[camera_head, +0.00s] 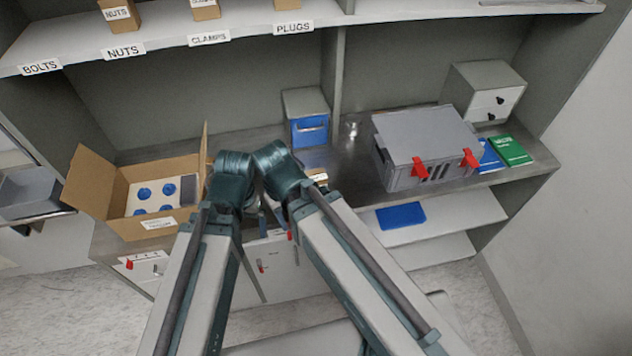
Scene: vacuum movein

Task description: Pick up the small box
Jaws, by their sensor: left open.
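Several small cardboard boxes stand on the upper shelf, one labelled NUTS (120,14); which one is the small box I cannot tell. A small pale and brown item (318,176) shows on the counter just right of my wrists, partly hidden, and may also be a small box. My left gripper (264,222) is open low in the centre, at the counter's front edge, largely hidden between my two arms. No box shows between its fingers. My right gripper is hidden behind its own arm.
An open cardboard carton (84,190) with blue round parts stands on the counter at left. A blue-fronted bin (310,130), a grey case (425,135) with red latches, a drawer unit (490,85) and a green book (510,150) stand at centre and right. A shelf divider rises mid-counter.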

